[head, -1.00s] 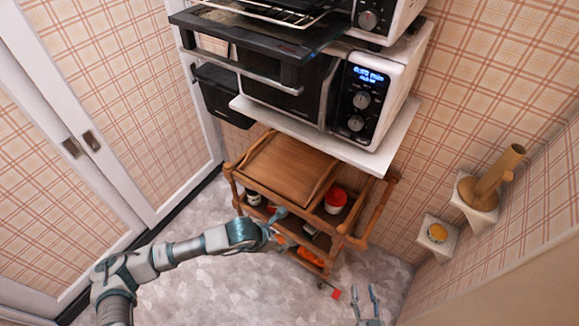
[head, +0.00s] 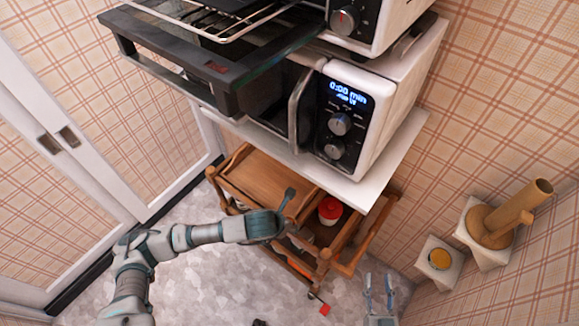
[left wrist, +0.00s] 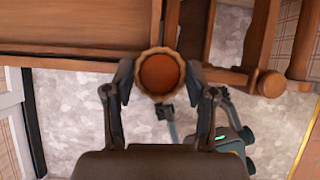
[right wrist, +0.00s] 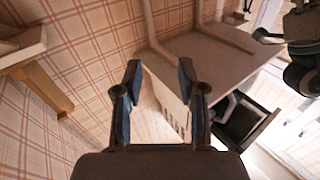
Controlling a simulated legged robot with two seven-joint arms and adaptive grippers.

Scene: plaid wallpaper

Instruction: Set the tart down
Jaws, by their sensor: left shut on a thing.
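The tart (left wrist: 160,73), round with a pale crimped crust and an orange-brown filling, is between the fingers of my left gripper (left wrist: 160,80) in the left wrist view. The gripper is shut on it. Wooden cart boards lie behind and above it in that view. In the head view my left gripper (head: 285,208) is in front of the wooden cart (head: 265,185); the tart cannot be made out there. My right gripper (head: 378,284) is open and empty at the lower right; its spread fingers also show in the right wrist view (right wrist: 160,75).
A white shelf (head: 375,165) with a microwave (head: 365,120) and an open black oven door (head: 215,65) overhangs the cart. A red-lidded jar (head: 330,208) stands in the cart. Small wall shelves at right hold a cat-post-like wooden item (head: 505,215) and a yellow round thing (head: 439,259).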

